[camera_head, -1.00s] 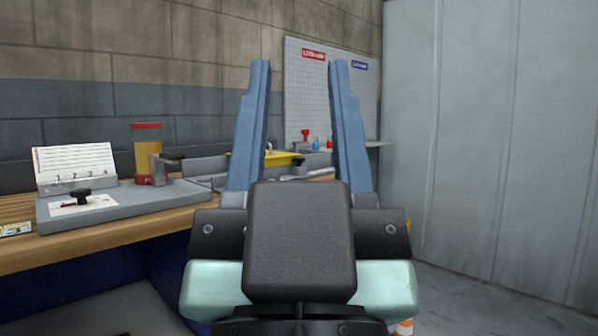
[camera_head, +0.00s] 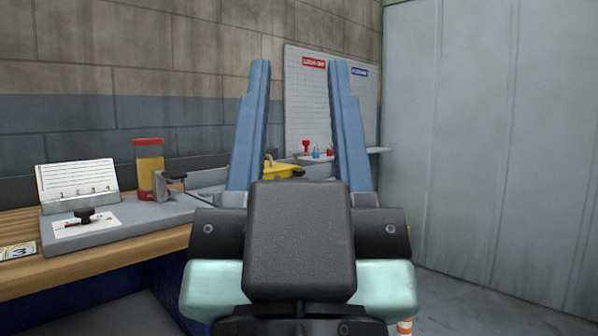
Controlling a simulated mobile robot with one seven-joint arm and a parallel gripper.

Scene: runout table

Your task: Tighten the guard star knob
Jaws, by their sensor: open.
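My gripper (camera_head: 304,68) is open and empty, its two blue fingers pointing up and away in front of the bench. A yellow part (camera_head: 282,171), possibly the guard, shows between the fingers, partly hidden by the left finger. A small dark part (camera_head: 299,173) sits at its right end. Another dark knob (camera_head: 171,176) is on a grey block beside the red-and-yellow cylinder (camera_head: 150,168). A black knob (camera_head: 84,214) stands on a white card on the grey plate at left. I cannot tell which of these is the guard star knob. My gripper touches none of them.
A wooden bench (camera_head: 100,262) runs along the brick wall. A numbered white card stand (camera_head: 76,184) is on it at left. A pegboard (camera_head: 310,92) with red and blue padlocks on its shelf is at the back. A grey wall panel (camera_head: 490,140) closes the right; floor before it looks open.

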